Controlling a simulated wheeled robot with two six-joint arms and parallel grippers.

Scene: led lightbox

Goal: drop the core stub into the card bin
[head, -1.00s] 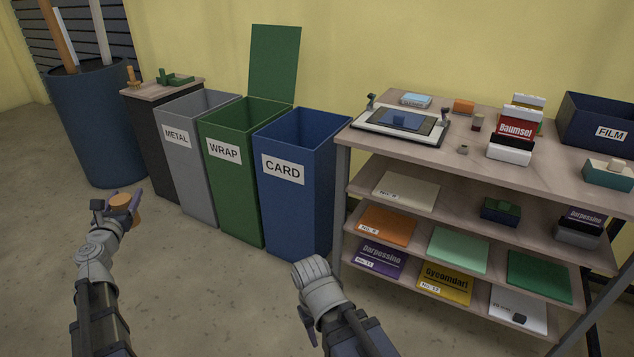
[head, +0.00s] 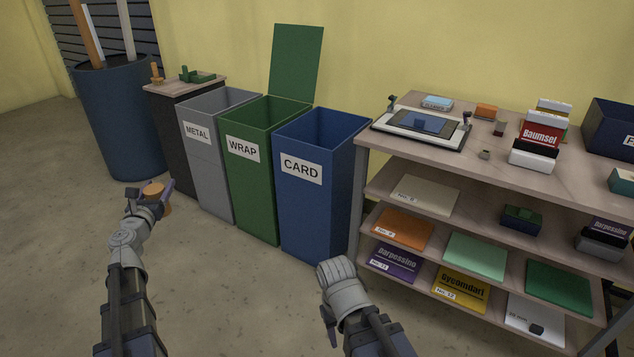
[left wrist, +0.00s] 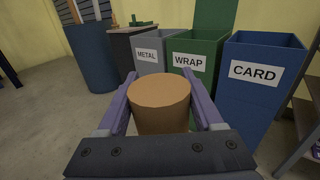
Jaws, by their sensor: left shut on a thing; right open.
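The core stub, a short orange-brown cylinder (head: 155,195), is held in my left gripper (head: 152,199) at the left of the head view. In the left wrist view the core stub (left wrist: 160,104) sits upright between the two purple fingers, which are shut on it. The card bin (head: 315,215) is blue, open-topped and labelled CARD, and stands to the right of the left gripper. It also shows at the right of the left wrist view (left wrist: 252,108). My right gripper (head: 336,271) is in front of the card bin's lower right; its fingertips are hard to make out, and I see nothing in it.
The green WRAP bin (head: 248,190) with a raised lid and the grey METAL bin (head: 205,165) stand left of the card bin. A blue barrel (head: 118,120) is farther left. A loaded shelf table (head: 385,146) stands close on the right. The floor in front is clear.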

